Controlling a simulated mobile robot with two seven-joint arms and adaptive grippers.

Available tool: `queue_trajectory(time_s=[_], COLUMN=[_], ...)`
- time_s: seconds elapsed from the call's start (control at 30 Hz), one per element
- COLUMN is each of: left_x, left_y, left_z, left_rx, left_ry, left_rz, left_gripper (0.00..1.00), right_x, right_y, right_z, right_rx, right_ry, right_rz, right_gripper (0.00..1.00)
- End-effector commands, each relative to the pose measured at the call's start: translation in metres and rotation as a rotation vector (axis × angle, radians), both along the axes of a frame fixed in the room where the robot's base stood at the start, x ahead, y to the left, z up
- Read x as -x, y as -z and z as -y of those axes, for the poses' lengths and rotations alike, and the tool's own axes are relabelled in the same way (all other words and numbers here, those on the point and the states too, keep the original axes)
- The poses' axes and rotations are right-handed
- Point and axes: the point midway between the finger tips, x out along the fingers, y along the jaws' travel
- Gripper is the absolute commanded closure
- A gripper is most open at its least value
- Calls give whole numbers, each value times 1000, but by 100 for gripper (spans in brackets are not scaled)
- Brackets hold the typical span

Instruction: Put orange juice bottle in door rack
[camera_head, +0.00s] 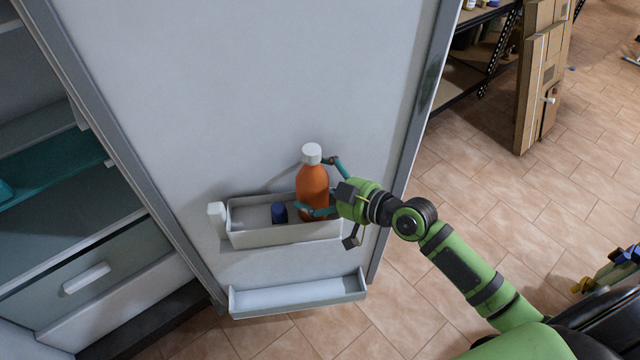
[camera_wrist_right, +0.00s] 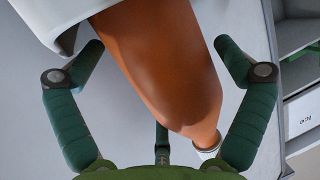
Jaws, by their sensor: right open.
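The orange juice bottle (camera_head: 312,188), orange with a white cap, stands nearly upright in the right part of the upper door rack (camera_head: 285,235) on the open fridge door. Its lower end is hidden behind the rack's front wall. My right gripper (camera_head: 320,185) is open, with its teal fingers on both sides of the bottle. In the right wrist view the bottle (camera_wrist_right: 165,70) lies between the spread fingers, with gaps on both sides. My left gripper is not in view.
A small dark blue item (camera_head: 279,212) sits in the rack left of the bottle. A white item (camera_head: 217,218) is at the rack's left end. A lower door rack (camera_head: 298,297) looks empty. Fridge shelves are at left; cardboard (camera_head: 540,85) stands at back right.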

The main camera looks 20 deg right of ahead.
Motion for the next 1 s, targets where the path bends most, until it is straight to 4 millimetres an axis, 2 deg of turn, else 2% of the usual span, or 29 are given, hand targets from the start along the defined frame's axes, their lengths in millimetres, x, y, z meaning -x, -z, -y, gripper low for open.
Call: queue_trajectory(time_s=[0.17,0.5,0.63,1.0], left_x=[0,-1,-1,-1], left_y=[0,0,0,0], left_z=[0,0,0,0], left_rx=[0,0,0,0], left_ry=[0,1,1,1], left_rz=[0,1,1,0], left_gripper=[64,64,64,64], right_x=[9,64,79,94], right_y=[-3,-22,-29,-36], right_z=[7,44,53,65], right_rx=[3,4,2,-3], right_ry=[0,-3,-4,-1], right_rz=[0,-2,0,5], right_gripper=[0,0,0,0])
